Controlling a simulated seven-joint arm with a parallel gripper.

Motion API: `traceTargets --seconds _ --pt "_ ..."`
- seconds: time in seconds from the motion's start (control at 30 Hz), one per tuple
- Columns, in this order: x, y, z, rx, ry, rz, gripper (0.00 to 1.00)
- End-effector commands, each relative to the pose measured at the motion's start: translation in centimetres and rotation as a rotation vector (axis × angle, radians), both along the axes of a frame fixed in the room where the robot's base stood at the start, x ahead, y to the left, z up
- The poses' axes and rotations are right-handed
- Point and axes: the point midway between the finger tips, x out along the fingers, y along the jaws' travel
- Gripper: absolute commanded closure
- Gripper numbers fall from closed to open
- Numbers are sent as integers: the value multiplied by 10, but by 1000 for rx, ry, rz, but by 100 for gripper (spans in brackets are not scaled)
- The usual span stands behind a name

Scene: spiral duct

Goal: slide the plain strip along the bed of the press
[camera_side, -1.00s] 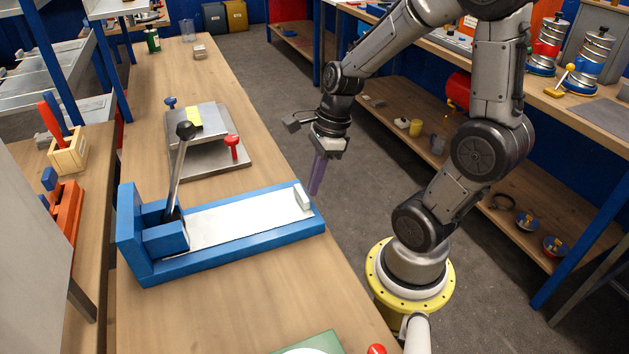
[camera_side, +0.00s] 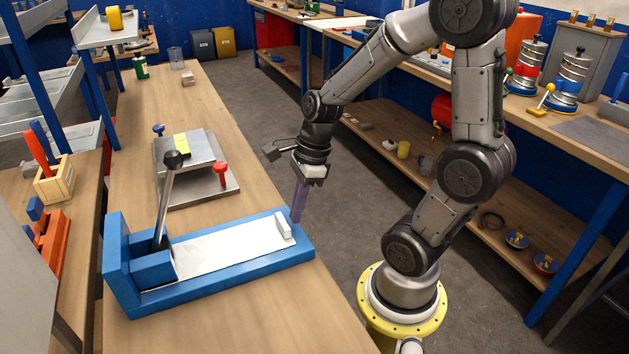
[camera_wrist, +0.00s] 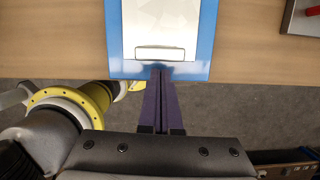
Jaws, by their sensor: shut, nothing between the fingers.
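The plain strip (camera_side: 228,247) is white and flat. It lies lengthwise on the bed of the blue press (camera_side: 225,284), with a raised white tab (camera_side: 284,226) across its right end. In the wrist view the strip (camera_wrist: 165,18) and its tab (camera_wrist: 166,53) show at the top, inside the blue frame (camera_wrist: 116,40). My gripper (camera_side: 297,218) has purple fingers pointing down, shut and empty, at the press's right end beside the tab. In the wrist view my gripper's fingertips (camera_wrist: 160,73) overlap the frame's end edge; whether they touch it I cannot tell.
A black-knobbed lever (camera_side: 165,195) rises over the press's left end. Behind it stands a grey plate device (camera_side: 192,165) with a red knob (camera_side: 220,172). The wooden bench (camera_side: 225,325) is clear in front of the press. Open floor lies right of the bench.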

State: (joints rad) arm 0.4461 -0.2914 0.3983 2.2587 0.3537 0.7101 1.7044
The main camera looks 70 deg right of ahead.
Motion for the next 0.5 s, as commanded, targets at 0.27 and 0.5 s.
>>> traceTargets --seconds 0.27,0.5 --pt "-25 -25 14 -7 -5 -1 100" --pt "-35 -32 63 -7 -1 1 100"
